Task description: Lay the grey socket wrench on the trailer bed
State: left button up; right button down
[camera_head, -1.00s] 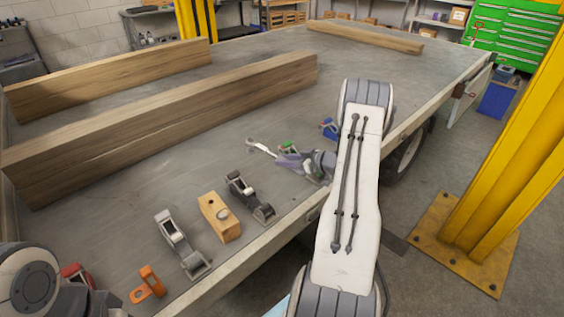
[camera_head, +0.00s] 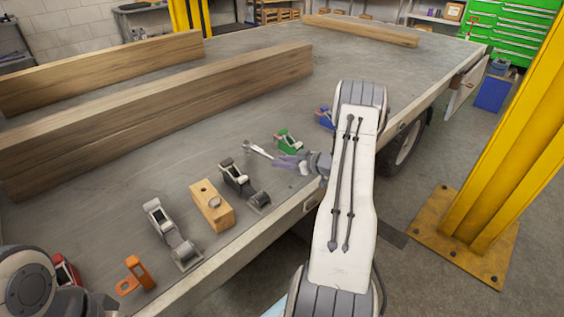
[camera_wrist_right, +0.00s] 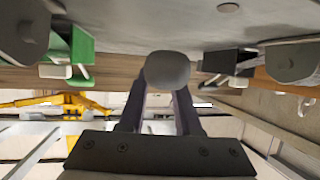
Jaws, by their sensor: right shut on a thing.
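The grey socket wrench (camera_head: 257,150) sticks out to the left from my right gripper (camera_head: 283,159), which is shut on it. It is over the trailer bed (camera_head: 330,75), between the black plane and the green plane; I cannot tell whether it touches the bed. In the right wrist view, a rounded grey end (camera_wrist_right: 168,70), likely the wrench's, shows at the fingers (camera_wrist_right: 160,100) and hides their tips. My left arm shows only in part at the lower left of the head view; its fingers are not visible.
A green plane (camera_head: 288,141) and a blue plane (camera_head: 325,118) stand behind the gripper. A black plane (camera_head: 240,182), wooden block (camera_head: 212,207), grey plane (camera_head: 172,235) and orange tool (camera_head: 136,275) line the near edge. Long timbers (camera_head: 160,115) lie farther back. The mid-bed is clear.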

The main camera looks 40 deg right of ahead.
aim_at(282, 175)
jog(key=shift+f+b, duration=0.75)
jog(key=shift+f, duration=0.7)
dwell(0.5)
grip_release()
jog(key=shift+f, duration=0.1)
jog(key=shift+s, duration=0.1)
